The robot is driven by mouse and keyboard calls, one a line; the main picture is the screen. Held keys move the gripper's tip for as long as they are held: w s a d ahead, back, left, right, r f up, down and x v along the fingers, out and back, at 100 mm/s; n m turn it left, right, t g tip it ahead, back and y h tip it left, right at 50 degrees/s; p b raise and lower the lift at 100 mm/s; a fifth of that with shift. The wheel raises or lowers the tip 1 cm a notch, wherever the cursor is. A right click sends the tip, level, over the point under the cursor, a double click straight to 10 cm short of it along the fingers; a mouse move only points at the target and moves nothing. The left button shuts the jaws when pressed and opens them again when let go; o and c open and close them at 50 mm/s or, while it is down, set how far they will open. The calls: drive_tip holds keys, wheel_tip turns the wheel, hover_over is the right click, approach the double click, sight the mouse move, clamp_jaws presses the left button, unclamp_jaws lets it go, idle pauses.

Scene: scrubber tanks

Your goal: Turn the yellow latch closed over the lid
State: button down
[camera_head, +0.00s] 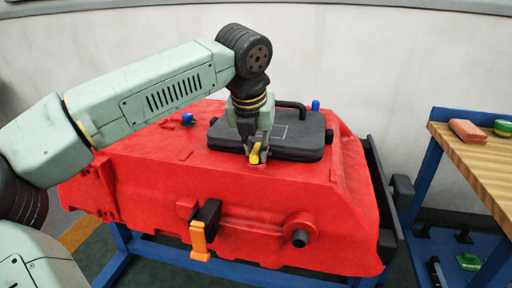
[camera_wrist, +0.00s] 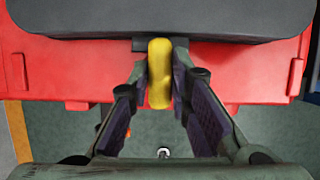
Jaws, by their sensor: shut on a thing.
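The yellow latch (camera_head: 255,153) is at the front edge of the dark lid (camera_head: 300,150) on top of the red tank (camera_head: 150,150). My gripper (camera_head: 258,160) reaches down over it from above. In the wrist view the latch (camera_wrist: 160,73) stands as an upright yellow bar between the two fingertips (camera_wrist: 161,80), and my gripper is shut on it. Its upper end touches or nearly touches the lid's edge (camera_wrist: 80,20). The lid lies flat on the tank. The fingers partly hide the latch in the head view.
The lid has a black handle (camera_head: 292,106). Blue knobs (camera_head: 187,118) stand on the tank. An orange-handled valve (camera_head: 199,238) and a round port (camera_head: 299,238) are on its front. A wooden workbench (camera_head: 475,160) with a reddish block (camera_head: 467,131) is at the right.

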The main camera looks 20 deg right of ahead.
drive_tip(key=c, duration=1.8)
unclamp_jaws()
drive_tip(key=shift+o, duration=0.2)
drive_tip(key=v, duration=1.2)
drive_tip(key=shift+s, duration=0.1)
